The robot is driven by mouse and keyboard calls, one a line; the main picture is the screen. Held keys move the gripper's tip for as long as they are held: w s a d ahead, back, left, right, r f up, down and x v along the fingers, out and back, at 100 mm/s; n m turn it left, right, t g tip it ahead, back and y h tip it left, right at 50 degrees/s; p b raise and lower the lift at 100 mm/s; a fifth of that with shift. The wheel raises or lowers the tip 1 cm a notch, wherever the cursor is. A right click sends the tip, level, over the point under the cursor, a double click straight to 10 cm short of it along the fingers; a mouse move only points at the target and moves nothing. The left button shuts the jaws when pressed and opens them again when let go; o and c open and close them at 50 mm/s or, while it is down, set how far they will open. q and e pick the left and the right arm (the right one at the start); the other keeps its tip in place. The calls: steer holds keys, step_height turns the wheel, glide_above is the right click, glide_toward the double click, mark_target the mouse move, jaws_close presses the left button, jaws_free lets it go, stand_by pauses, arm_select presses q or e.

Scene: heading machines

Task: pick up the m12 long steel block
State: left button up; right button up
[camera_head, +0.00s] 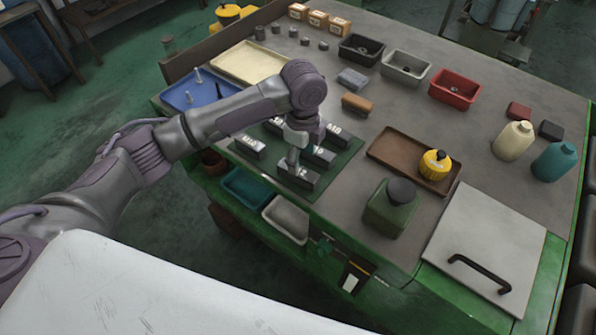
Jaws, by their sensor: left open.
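Several dark steel blocks with white labels stand on a dark green mat (335,170) near the left front of the workbench. One block (299,178) is at the mat's front edge, one (247,147) is at its left, and another (319,157) is right of my gripper. The labels are too small or covered to tell which block is the m12 long one. My left gripper (293,163) points down, open, over or just behind the front block. I cannot tell whether it touches it. The arm hides part of the mat. My right gripper is not in view.
A blue tray (205,97) and a cream tray (250,62) lie behind the arm. Black, grey and red bins stand at the back.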

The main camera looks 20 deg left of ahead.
arm_select(q)
steer(key=f, duration=0.1)
steer(key=f+p, duration=0.2)
steer(key=f, duration=0.1)
steer(key=shift+s+a+f, duration=0.1)
steer(key=shift+s+a, duration=0.1)
steer(key=shift+a, duration=0.2)
steer(key=shift+f, duration=0.6)
steer(key=shift+r, duration=0.1)
jaws_close()
